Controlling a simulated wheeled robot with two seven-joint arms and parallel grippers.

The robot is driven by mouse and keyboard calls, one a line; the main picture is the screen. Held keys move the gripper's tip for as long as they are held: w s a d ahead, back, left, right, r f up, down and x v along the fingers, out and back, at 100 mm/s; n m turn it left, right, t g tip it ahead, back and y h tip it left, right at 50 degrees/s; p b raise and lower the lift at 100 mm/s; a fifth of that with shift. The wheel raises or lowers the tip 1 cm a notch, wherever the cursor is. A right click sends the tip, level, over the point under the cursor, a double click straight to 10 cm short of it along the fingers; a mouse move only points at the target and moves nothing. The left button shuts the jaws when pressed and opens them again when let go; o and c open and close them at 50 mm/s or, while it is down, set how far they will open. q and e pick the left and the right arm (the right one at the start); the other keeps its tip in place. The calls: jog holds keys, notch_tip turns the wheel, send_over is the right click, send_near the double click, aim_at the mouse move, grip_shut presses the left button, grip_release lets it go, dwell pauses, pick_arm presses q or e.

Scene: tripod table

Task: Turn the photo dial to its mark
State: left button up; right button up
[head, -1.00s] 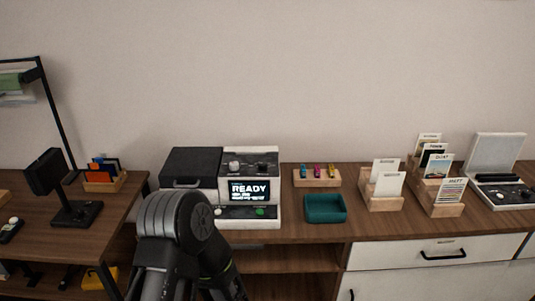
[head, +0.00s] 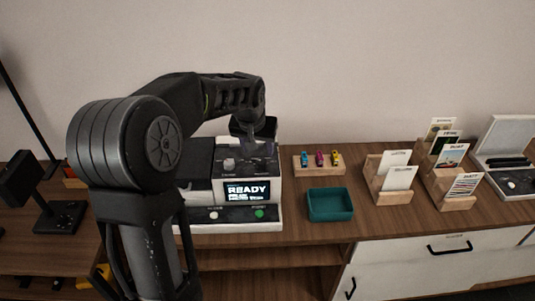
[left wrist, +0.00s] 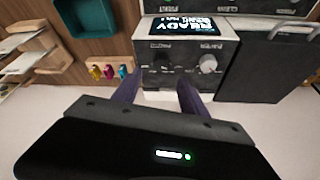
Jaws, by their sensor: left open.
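The photo printer (head: 232,215) stands on the wooden counter, its screen reading READY. In the left wrist view, seen upside down, its control panel carries two dials. The dark photo dial (left wrist: 163,61) is on the left, under lettering that looks like PHOTO. A pale dial (left wrist: 207,63) is to its right and also shows in the head view (head: 229,164). My left gripper (head: 255,146) is open above the right part of the panel. In the left wrist view, its fingers (left wrist: 158,90) are apart, with the photo dial beyond the gap between them. The dial's mark is too small to make out. My right gripper is not seen.
A teal tray (head: 330,216) and a wooden block with small coloured items (head: 319,172) stand right of the printer. Card holders (head: 388,196) stand further right. A dark lidded section (head: 198,160) adjoins the panel on the left.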

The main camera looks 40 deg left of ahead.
aim_at(261, 161)
pick_arm(q)
jog(key=shift+p+x, duration=0.3)
jog(key=shift+x, duration=3.8)
jog(key=shift+c, duration=0.2)
grip_shut()
